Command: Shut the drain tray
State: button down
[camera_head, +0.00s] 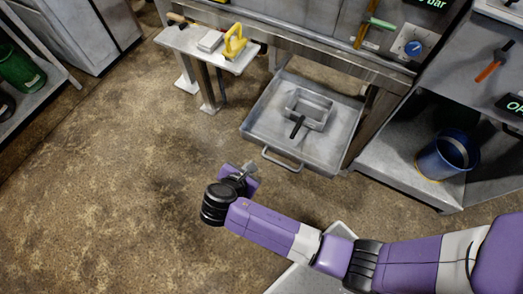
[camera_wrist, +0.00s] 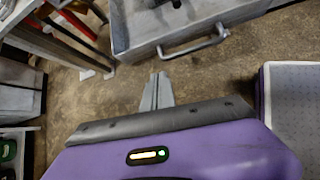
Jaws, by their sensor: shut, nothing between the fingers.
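The drain tray (camera_head: 262,128) is a wide grey metal tray pulled out from under the machine frame. Its bar handle (camera_head: 282,161) faces me at the front. In the wrist view the tray (camera_wrist: 128,50) and its handle (camera_wrist: 195,42) show at the top. A small square metal pan (camera_head: 318,97) with a black grip lies inside the tray. My gripper (camera_head: 248,167) is shut and empty, left of the handle and apart from it. In the wrist view its fingers (camera_wrist: 158,77) point toward the tray, below and left of the handle.
A small side shelf (camera_head: 190,42) with a yellow tool (camera_head: 236,42) stands left of the tray. A blue bucket (camera_head: 447,157) sits on a low shelf at the right. Open brown floor (camera_head: 110,170) lies left and in front of the tray.

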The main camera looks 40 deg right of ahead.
jog(key=shift+n+g+h, duration=0.3)
jog(key=shift+n+g, duration=0.3)
jog(key=d+f, duration=0.2)
jog(key=d, duration=0.1)
jog(key=d+f+b, duration=0.1)
jog(key=d+f, duration=0.1)
jog(key=d, duration=0.2)
jog(key=w+d+f, duration=0.1)
jog(key=d+f, duration=0.2)
jog(key=shift+w+d, duration=0.1)
jog(key=shift+d, duration=0.1)
jog(key=shift+w+d, duration=0.25)
jog(key=shift+d, duration=0.35)
jog(key=shift+d, duration=0.1)
jog(key=w+d, duration=0.1)
jog(key=d, duration=0.4)
jog(key=w+d, duration=0.2)
jog(key=d, duration=0.3)
jog(key=w+d, duration=0.2)
jog(key=d, duration=0.3)
jog(key=shift+w+d, duration=0.15)
jog(key=shift+w, duration=0.1)
jog(key=b, duration=0.6)
send_near(312, 84)
jog(key=x, duration=0.5)
jog(key=shift+s+f, duration=0.1)
jog(key=shift+f, duration=0.3)
jog(key=shift+d+r, duration=0.1)
jog(key=shift+d, duration=0.15)
